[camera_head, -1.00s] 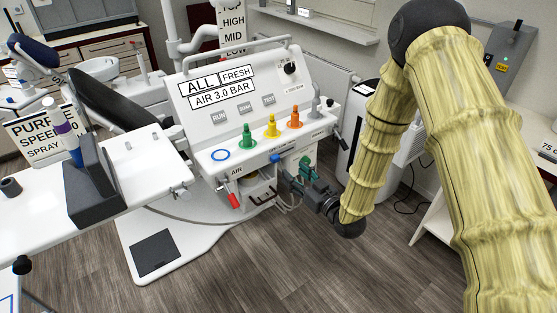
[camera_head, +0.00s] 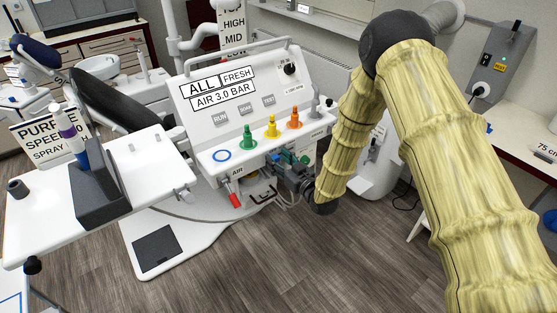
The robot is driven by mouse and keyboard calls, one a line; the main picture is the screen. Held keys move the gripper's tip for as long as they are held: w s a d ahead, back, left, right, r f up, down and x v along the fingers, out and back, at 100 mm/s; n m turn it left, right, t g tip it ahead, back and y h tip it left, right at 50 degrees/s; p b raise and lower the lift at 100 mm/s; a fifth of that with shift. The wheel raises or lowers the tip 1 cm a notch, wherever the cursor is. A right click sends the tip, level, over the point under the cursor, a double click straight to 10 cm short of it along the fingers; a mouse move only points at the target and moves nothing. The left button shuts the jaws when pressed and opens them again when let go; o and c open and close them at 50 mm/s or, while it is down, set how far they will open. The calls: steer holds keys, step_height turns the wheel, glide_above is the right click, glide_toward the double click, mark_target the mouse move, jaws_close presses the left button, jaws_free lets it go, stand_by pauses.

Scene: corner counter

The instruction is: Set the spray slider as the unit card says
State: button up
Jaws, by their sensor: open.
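A card (camera_head: 45,138) at the left reads PURPLE, SPEED 10 and SPRAY; the word after SPRAY is partly hidden by a purple-banded handpiece and its dark holder. A scale sign (camera_head: 233,22) at the top reads HIGH and MID, with its top line cut off and its lowest line partly hidden. The white unit panel (camera_head: 185,107) carries labels reading ALL, FRESH and AIR 3.0 BAR. I cannot clearly make out the spray slider. My gripper (camera_head: 277,165) is open, low at the unit's front right, beside a blue part and a green part; contact cannot be told.
Green (camera_head: 248,138), yellow (camera_head: 271,128) and orange (camera_head: 294,119) pegs stand on the unit's ledge. A red-tipped lever (camera_head: 235,199) hangs below the AIR label. A white tray table (camera_head: 40,210) with the dark holder (camera_head: 103,195) is at left.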

mark_target(292, 146)
jaws_close()
steer(key=w+d+b, duration=0.1)
steer(key=d, duration=0.1)
steer(key=w+d+b, duration=0.1)
steer(key=w+d, duration=0.1)
steer(key=w+d+b, duration=0.1)
steer(key=d, duration=0.1)
steer(key=shift+w+f, duration=0.15)
steer(key=shift+w+d+r+b, duration=0.2)
steer(key=shift+w+d+b, duration=0.1)
steer(key=shift+d, duration=0.15)
jaws_free()
steer(key=shift+d, duration=0.15)
steer(key=shift+s, duration=0.1)
steer(key=v, duration=1.2)
